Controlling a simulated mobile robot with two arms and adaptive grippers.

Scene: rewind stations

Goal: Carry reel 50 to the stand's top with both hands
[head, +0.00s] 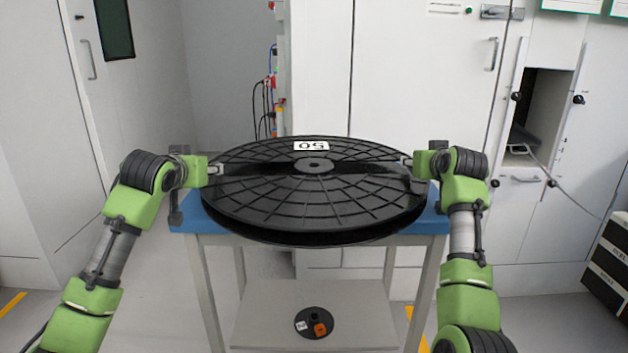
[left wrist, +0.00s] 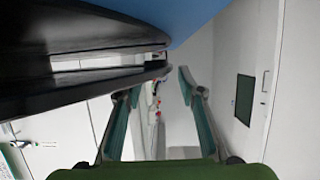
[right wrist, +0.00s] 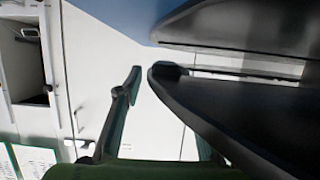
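Reel 50 (head: 315,205) is a large black ribbed disc with two flanges; its white label (head: 311,146) reads 50 upside down. It lies flat over the stand's blue top (head: 190,222), its front rim overhanging. I cannot tell whether it touches the top. My left gripper (head: 215,169) is at the reel's left rim and my right gripper (head: 408,162) at its right rim. In the left wrist view (left wrist: 172,72) and right wrist view (right wrist: 150,70), the fingers are spread around one flange edge, with a gap beside the outer finger. The inner fingers are partly hidden by the reel.
The stand's lower shelf (head: 265,318) holds a small black reel (head: 315,322) with an orange piece. White cabinets (head: 420,80) stand behind, with an open compartment (head: 545,105) at right. Cables (head: 268,105) hang behind the stand. A dark drawer unit (head: 608,265) is at far right.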

